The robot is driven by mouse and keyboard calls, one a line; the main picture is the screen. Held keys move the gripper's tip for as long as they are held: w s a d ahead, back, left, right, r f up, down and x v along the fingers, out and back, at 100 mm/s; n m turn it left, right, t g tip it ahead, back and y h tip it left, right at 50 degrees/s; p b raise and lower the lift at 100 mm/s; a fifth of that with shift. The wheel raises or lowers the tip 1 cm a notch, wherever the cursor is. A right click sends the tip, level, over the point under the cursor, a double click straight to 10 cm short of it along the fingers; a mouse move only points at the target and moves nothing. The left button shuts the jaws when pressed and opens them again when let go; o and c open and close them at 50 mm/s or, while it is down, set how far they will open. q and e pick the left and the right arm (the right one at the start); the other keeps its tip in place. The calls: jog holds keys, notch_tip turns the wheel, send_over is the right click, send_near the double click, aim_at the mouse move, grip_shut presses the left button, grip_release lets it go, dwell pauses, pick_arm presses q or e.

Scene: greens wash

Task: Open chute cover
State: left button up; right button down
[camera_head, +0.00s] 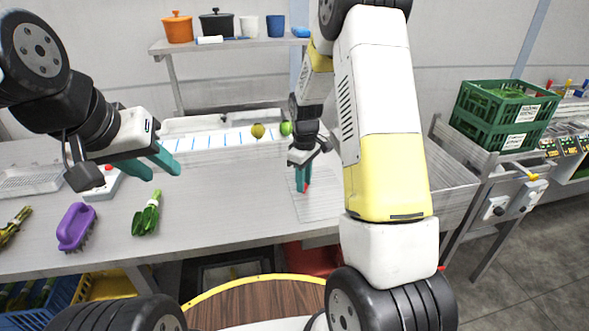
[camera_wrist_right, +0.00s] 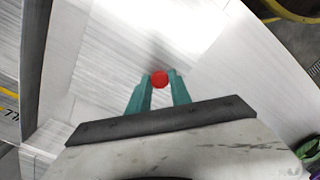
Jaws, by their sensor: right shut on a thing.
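The chute cover (camera_head: 318,208) is a pale, finely lined square panel in the counter, right of centre in the head view. My right gripper (camera_head: 303,188) points down over it, its teal fingers shut on a small red knob. The red knob (camera_wrist_right: 160,78) shows between the fingertips in the right wrist view (camera_wrist_right: 161,85). I cannot tell whether the cover has shifted from its place. My left gripper (camera_head: 164,174) is open and empty above the left part of the counter.
A purple brush (camera_head: 76,227) and a green bunch (camera_head: 146,213) lie on the counter at left. A white trough (camera_head: 205,140) with round vegetables runs along the back. Green crates (camera_head: 505,112) stand at right. My right arm hides part of the counter.

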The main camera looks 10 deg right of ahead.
jog(key=shift+a, duration=0.1)
jog(key=a, duration=1.5)
jog(key=shift+s+a, duration=0.15)
jog(key=shift+s, duration=0.05)
jog(key=c, duration=1.2)
grip_release()
jog(key=shift+o, duration=0.2)
notch_tip(320, 180, up, 8)
